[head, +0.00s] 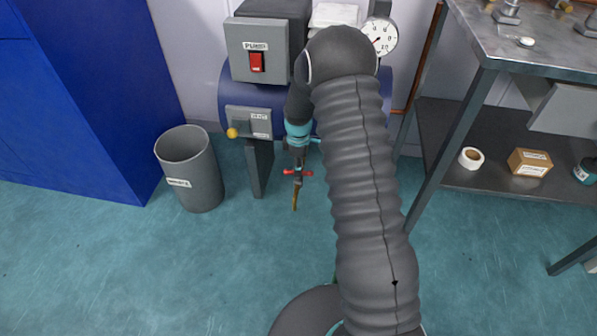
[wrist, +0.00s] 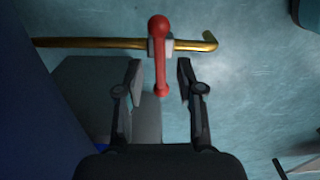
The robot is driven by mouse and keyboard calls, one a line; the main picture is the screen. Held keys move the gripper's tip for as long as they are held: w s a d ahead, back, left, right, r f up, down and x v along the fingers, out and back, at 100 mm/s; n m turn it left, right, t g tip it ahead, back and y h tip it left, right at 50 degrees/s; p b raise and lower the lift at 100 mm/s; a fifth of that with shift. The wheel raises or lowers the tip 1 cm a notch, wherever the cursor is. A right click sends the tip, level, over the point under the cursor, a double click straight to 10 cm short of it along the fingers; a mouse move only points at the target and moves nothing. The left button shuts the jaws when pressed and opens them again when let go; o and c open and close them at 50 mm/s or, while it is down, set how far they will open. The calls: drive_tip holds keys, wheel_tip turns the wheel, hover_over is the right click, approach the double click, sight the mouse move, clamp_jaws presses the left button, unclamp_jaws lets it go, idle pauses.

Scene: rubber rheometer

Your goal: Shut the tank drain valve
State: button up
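The tank drain valve has a red lever handle (wrist: 160,60) on a brass drain pipe (wrist: 95,42). In the wrist view the lever lies crosswise to the pipe. The head view shows the red handle (head: 291,172) and the brass pipe end (head: 295,200) below the blue tank (head: 235,88). My gripper (wrist: 160,80) is open, with one finger on each side of the lever's near end and a visible gap on both sides. In the head view my gripper (head: 298,158) hangs just above the valve, and my arm hides part of the tank.
A grey bin (head: 190,170) stands left of the tank, near a blue cabinet (head: 85,100). A pump switch box (head: 257,50) and a yellow-knobbed lever (head: 232,132) sit by the tank. A metal bench (head: 480,50) stands at right. The floor in front is clear.

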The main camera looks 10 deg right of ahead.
drive_tip(key=shift+f, duration=1.5)
clamp_jaws()
drive_tip(key=shift+m+b, duration=0.35)
drive_tip(key=shift+m, duration=0.05)
